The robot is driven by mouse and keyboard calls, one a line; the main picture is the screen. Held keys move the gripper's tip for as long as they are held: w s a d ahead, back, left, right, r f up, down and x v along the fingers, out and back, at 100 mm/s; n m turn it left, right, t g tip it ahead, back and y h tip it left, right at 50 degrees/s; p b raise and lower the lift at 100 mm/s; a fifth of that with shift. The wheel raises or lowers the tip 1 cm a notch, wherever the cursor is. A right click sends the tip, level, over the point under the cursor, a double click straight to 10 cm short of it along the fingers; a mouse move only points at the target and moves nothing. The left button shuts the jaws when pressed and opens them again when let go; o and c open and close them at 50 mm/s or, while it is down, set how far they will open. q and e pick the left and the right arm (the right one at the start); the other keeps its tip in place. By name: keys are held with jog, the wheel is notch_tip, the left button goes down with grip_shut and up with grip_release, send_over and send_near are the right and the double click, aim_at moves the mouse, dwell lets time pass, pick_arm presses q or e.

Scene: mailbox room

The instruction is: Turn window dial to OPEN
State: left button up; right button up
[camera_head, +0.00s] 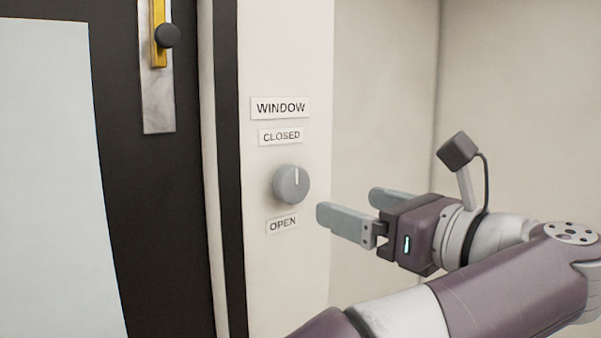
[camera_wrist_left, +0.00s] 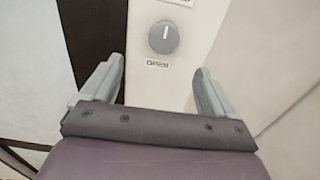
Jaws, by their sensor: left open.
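The window dial (camera_head: 289,186) is a round grey knob on a pale wall panel. Its white mark points up, toward the CLOSED label (camera_head: 281,136); the OPEN label (camera_head: 283,224) is below it. My left gripper (camera_head: 348,205) is open and empty, to the right of the dial and apart from it. In the left wrist view the dial (camera_wrist_left: 164,37) shows beyond the two fingertips of the gripper (camera_wrist_left: 159,72), between them across the picture, with its mark up. My right gripper is not in view.
A WINDOW sign (camera_head: 280,107) is above the CLOSED label. To the left are a dark frame with a brass slide (camera_head: 159,30) with a black knob, and a white sheet (camera_head: 50,170). The space between gripper and dial looks clear. Bare walls are on the right.

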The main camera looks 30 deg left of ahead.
aim_at(296, 187)
pick_arm(q)
jog(key=p+x, duration=0.2)
jog(key=x, duration=0.2)
jog(key=p+x, duration=0.2)
jog(key=x, duration=0.1)
jog(key=p+x, duration=0.2)
jog(key=x, duration=0.2)
jog(key=shift+w+a+r, duration=0.15)
jog(key=shift+w+a, duration=0.05)
jog(key=shift+w, duration=0.25)
jog(key=shift+a+f+p, duration=0.2)
jog(key=shift+a+p, duration=0.15)
jog(key=shift+a, duration=0.05)
jog(key=shift+w+f, duration=0.1)
jog(key=shift+w, duration=0.2)
jog(key=shift+c, duration=1)
jog(key=c, duration=0.9)
jog(key=shift+o, duration=0.2)
